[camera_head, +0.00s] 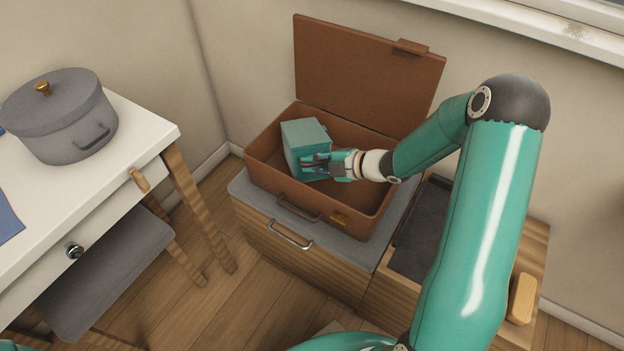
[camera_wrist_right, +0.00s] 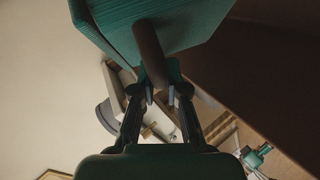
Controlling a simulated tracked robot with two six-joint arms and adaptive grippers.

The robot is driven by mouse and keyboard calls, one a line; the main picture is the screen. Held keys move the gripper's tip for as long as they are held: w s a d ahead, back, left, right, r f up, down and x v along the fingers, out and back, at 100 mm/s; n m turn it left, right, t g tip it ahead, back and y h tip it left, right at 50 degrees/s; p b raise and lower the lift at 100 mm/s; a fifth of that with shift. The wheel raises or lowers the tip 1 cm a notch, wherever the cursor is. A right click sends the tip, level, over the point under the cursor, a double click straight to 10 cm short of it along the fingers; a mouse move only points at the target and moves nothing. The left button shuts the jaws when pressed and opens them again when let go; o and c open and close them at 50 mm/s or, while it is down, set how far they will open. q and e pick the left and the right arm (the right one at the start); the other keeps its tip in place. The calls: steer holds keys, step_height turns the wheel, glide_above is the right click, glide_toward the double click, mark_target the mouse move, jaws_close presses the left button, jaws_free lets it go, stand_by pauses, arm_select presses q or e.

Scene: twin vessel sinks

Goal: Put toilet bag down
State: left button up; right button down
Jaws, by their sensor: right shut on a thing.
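The toilet bag is a teal box-shaped bag (camera_head: 303,136) inside the left part of the open brown suitcase (camera_head: 345,222). My right gripper (camera_head: 316,163) reaches in from the right and is shut on the bag. In the right wrist view the bag (camera_wrist_right: 190,22) fills the top, with a dark brown handle (camera_wrist_right: 150,50) running down to the fingertips (camera_wrist_right: 163,92). The bag's underside is hidden, so I cannot tell whether it touches the suitcase floor. My left gripper is not in view.
The suitcase lid (camera_head: 362,75) stands open against the wall. The suitcase sits on a grey-topped wooden cabinet (camera_head: 290,262). The suitcase's right part is empty. A white table (camera_head: 133,130) with a grey pot (camera_head: 62,120) and a grey stool (camera_head: 110,270) stand at left.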

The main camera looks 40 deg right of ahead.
mark_target(305, 176)
step_height(305, 176, down, 5)
steer(key=shift+r+b, duration=0.1)
steer(key=shift+b, duration=0.5)
steer(key=c, duration=1.2)
jaws_free()
steer(key=p+v, duration=0.2)
steer(key=v, duration=1)
steer(key=shift+r+p, duration=0.1)
steer(key=shift+p, duration=0.2)
